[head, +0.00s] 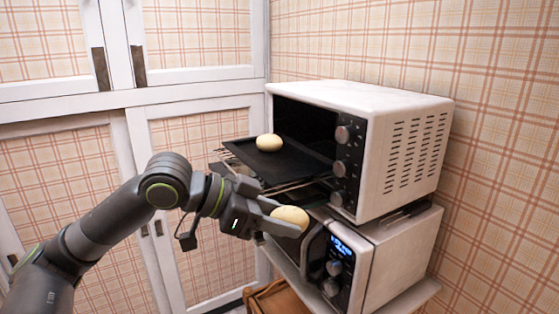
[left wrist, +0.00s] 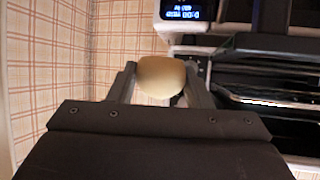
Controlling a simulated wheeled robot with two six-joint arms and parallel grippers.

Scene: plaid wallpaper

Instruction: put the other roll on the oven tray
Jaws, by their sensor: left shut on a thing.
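One pale roll (head: 269,142) lies on the dark oven tray (head: 290,165), which sits on a rack pulled partly out of the white toaster oven (head: 385,100). My left gripper (head: 283,219) is shut on the other roll (head: 291,215), in front of the tray and lower in the picture. In the left wrist view the held roll (left wrist: 161,77) sits between the two fingers (left wrist: 160,85), with the dark rack and tray edge to its right. The oven's inside is dark. My right gripper is in neither view.
The oven stands on a second appliance with a lit blue display (head: 341,246), on a white shelf. A wooden crate (head: 272,298) is below. White cupboard doors (head: 205,180) with plaid panels stand behind my left arm. The tray has bare room around its roll.

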